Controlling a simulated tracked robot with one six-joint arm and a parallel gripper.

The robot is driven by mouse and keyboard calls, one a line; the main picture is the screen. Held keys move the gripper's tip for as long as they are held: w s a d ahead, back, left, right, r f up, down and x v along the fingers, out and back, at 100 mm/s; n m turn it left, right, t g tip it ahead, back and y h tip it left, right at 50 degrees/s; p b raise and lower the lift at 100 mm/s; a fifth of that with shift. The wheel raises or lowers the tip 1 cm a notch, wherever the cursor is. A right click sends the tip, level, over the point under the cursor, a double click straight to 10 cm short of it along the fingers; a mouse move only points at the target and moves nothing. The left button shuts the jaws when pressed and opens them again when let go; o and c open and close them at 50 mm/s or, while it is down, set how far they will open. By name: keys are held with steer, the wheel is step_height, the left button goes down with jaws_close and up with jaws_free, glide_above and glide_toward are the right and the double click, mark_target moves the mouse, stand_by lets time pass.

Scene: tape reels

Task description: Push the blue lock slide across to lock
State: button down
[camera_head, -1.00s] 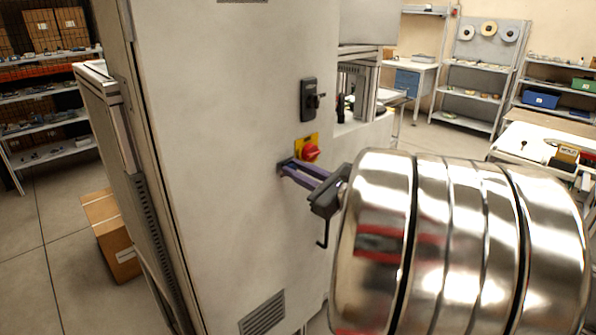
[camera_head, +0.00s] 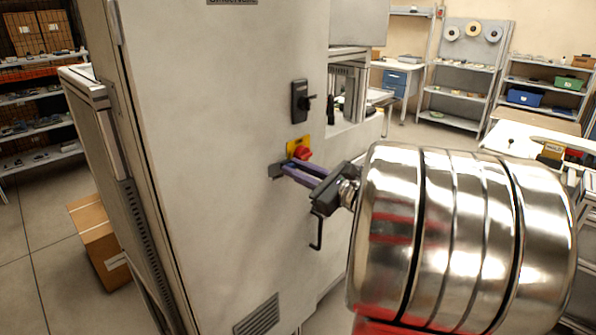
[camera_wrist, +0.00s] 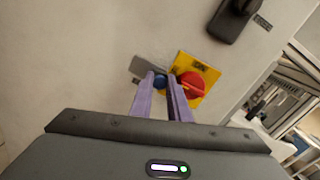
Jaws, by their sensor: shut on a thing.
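The blue lock slide (camera_wrist: 159,81) shows as a small round blue knob on a grey plate (camera_wrist: 147,70) on the cabinet front. My gripper (camera_wrist: 165,84) has its two purple fingers on either side of the knob and is shut on it. In the head view my gripper (camera_head: 283,169) reaches the cabinet face from the right, and its fingers hide the knob. A red rotary switch (camera_wrist: 190,86) on a yellow plate (camera_wrist: 207,76) sits just right of the fingers; it also shows above them in the head view (camera_head: 302,154).
The grey cabinet (camera_head: 215,120) fills the middle. A black handle (camera_head: 300,101) projects above the red switch. A cardboard box (camera_head: 100,240) stands on the floor at left. Shelves (camera_head: 465,75) and a workbench (camera_head: 535,140) are farther back at right.

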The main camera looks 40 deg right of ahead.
steer(key=shift+d, duration=0.2)
steer(key=c, duration=1.7)
jaws_free()
steer(key=shift+o, duration=0.2)
steer(key=shift+s, duration=0.15)
